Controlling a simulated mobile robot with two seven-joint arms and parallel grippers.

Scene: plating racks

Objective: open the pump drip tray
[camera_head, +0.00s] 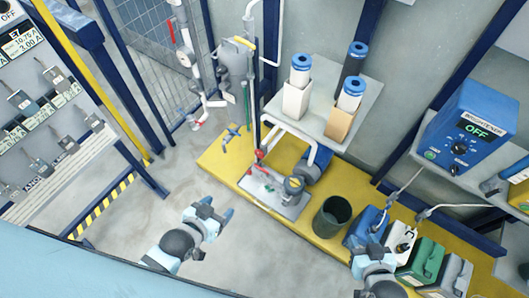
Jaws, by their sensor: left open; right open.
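The grey pump drip tray (283,208) lies on the yellow platform (222,166), below the pump (294,184) and its blue motor (318,166). Red fittings stand at its upper left side. Whether it is shut or pulled out is hard to tell. My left gripper (217,212) is open and empty, left of and below the tray, apart from it. My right gripper (376,249) is at the lower right, in front of the jerrycans and well away from the tray. It is open, with its fingertips partly hard to make out.
A dark bin (331,217) stands right of the tray. Blue (363,228), white (399,240), green (421,262) and grey jerrycans line the platform. A shelf (373,105) with blue-capped filters is above. A control panel (45,95) is at left. Floor around my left gripper is clear.

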